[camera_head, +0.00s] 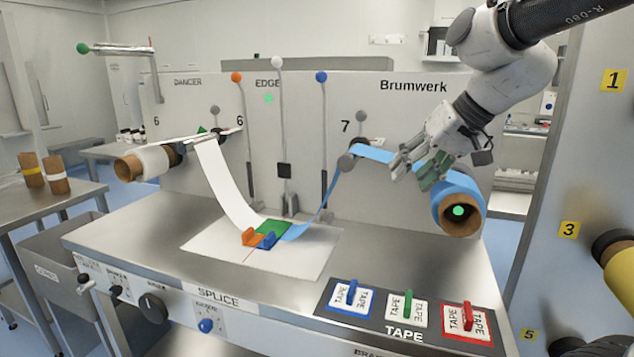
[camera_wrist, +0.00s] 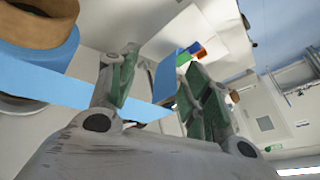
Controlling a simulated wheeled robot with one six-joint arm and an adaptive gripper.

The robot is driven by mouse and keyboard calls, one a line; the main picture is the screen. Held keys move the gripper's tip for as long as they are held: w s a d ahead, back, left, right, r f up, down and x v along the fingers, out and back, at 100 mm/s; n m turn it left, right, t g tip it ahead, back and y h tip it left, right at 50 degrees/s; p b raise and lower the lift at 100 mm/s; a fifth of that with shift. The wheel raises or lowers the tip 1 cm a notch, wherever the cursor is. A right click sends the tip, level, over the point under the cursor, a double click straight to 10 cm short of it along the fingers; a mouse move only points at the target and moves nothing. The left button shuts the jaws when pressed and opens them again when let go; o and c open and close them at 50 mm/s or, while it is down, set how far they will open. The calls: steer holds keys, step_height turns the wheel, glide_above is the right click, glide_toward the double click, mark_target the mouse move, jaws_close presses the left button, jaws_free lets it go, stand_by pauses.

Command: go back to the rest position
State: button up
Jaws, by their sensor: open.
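My gripper (camera_head: 418,172) is open and empty at the upper right, in front of the machine's back panel. It is above and left of the blue roll (camera_head: 474,190) and close to the blue web (camera_head: 377,154), which runs from that roll over a roller. In the wrist view my gripper (camera_wrist: 158,80) shows its two green-padded fingers spread apart, with the blue web (camera_wrist: 60,84) behind them. I cannot tell whether the fingers touch the web.
The steel table (camera_head: 130,225) holds a white splice sheet (camera_head: 215,250) with orange, blue and green pieces. A tape holder (camera_head: 408,312) is at the front right. A white roll (camera_head: 153,162) is on the left. Levers stand mid-panel. A numbered wall (camera_head: 600,130) stands right.

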steer(key=s+d+f+h, duration=0.2)
steer(key=s+d+f, duration=0.1)
steer(key=s+d, duration=0.5)
steer(key=s+d+f+m+h, duration=0.1)
steer(key=s+d+f+h, duration=0.2)
steer(key=s+d, duration=0.6)
steer(key=shift+d+g, duration=0.4)
steer(key=shift+d, duration=0.05)
stand_by(0.8)
